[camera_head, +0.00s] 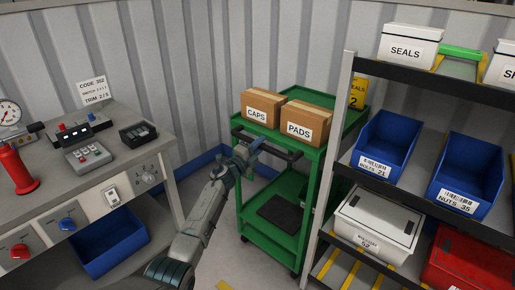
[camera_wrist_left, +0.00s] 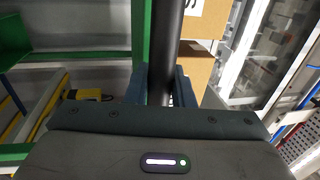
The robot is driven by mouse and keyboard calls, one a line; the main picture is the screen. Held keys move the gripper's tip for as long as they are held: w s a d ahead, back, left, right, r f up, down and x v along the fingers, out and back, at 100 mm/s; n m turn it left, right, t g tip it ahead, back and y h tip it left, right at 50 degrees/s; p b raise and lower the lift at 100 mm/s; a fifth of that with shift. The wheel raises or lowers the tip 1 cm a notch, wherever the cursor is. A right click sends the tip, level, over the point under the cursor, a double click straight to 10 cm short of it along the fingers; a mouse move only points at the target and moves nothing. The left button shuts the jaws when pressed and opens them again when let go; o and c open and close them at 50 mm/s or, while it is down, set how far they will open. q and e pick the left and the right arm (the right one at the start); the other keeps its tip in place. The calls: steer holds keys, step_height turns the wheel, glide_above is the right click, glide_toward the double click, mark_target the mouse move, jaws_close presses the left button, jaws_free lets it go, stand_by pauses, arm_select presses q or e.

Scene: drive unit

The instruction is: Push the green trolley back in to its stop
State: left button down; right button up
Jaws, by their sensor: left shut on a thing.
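The green trolley (camera_head: 268,242) stands between the workbench and the shelf rack, against the corrugated wall. Its black handle bar (camera_head: 284,153) runs along the near side of its top; it also shows upright in the left wrist view (camera_wrist_left: 165,45). My left gripper (camera_head: 247,156) is shut on this handle near its left end. In the left wrist view, the fingers (camera_wrist_left: 160,86) sit on both sides of the bar. Two boxes, CAPS (camera_head: 263,106) and PADS (camera_head: 305,120), are on the trolley's top. The trolley's stop cannot be made out. My right gripper is not in view.
The workbench (camera_head: 85,165) with switches and a blue bin (camera_head: 110,246) is on the left. The rack (camera_head: 338,165) with blue bins and a white case (camera_head: 375,226) stands close to the trolley's right side. Some grey floor shows in front of the trolley.

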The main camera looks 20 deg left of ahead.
arm_select(q)
steer(key=shift+w+r, duration=0.1)
steer(key=shift+r, duration=0.2)
steer(key=c, duration=1.5)
jaws_free()
steer(key=shift+o, duration=1)
steer(key=shift+w+d+f, duration=0.1)
steer(key=shift+w+f, duration=0.1)
steer(key=shift+f, duration=0.1)
steer(key=shift+s, duration=0.3)
steer(key=p+v, duration=0.1)
steer(key=v, duration=0.9)
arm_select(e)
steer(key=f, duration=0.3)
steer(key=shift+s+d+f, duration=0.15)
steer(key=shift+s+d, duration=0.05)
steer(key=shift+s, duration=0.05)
arm_select(q)
steer(key=shift+f, duration=0.1)
